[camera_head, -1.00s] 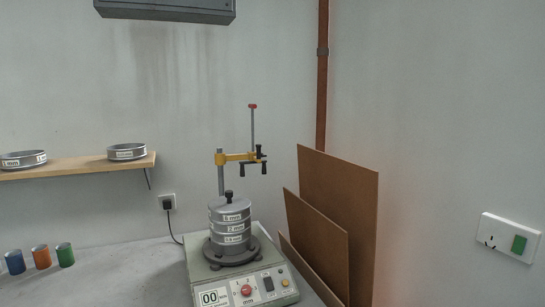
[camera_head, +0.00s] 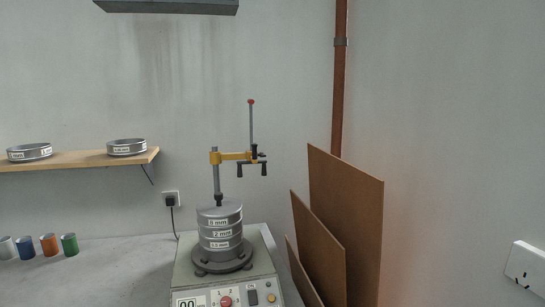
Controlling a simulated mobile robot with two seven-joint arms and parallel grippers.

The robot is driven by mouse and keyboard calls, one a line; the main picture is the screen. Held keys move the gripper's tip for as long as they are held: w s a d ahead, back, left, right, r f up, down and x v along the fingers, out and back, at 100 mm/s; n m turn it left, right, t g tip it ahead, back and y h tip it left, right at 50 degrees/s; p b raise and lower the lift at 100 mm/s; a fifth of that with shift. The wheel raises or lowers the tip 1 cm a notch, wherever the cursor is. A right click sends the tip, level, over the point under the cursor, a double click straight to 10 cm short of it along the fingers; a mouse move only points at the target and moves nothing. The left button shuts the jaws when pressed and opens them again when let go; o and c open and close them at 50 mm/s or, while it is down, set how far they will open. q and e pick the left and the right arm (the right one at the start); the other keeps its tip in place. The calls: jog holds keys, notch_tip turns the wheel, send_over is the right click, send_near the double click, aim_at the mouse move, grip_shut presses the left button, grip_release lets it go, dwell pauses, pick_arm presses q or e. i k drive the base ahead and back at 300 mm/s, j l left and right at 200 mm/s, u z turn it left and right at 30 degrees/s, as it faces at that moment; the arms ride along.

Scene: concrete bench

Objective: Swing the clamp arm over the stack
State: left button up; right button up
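The yellow clamp arm (camera_head: 232,157) is mounted on a grey post (camera_head: 216,181) behind the sieve stack (camera_head: 220,229). The arm reaches right from the post, above the stack's level. Its outer end carries a black-handled clamp (camera_head: 252,168) and an upright rod with a red tip (camera_head: 251,102). That end sits to the right of the stack's knob (camera_head: 218,199). The stack's rings are labelled, the top one 5 mm, and it stands on the shaker (camera_head: 265,272). Neither of my grippers is in view.
Brown boards (camera_head: 345,222) lean at the right of the shaker. A wooden shelf (camera_head: 75,160) with two sieves is on the left wall. Several coloured cups (camera_head: 49,244) stand on the bench (camera_head: 110,277) at left. A socket with a plug (camera_head: 171,200) is behind the shaker.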

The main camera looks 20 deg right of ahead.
aim_at(216, 158)
jog(key=l, duration=0.5)
jog(key=i+l, duration=0.15)
jog(key=l, duration=0.3)
jog(key=i+j+z, duration=0.15)
jog(key=i+j, duration=0.35)
jog(key=i, duration=0.15)
jog(key=z, duration=1.65)
jog(key=i+j, duration=0.3)
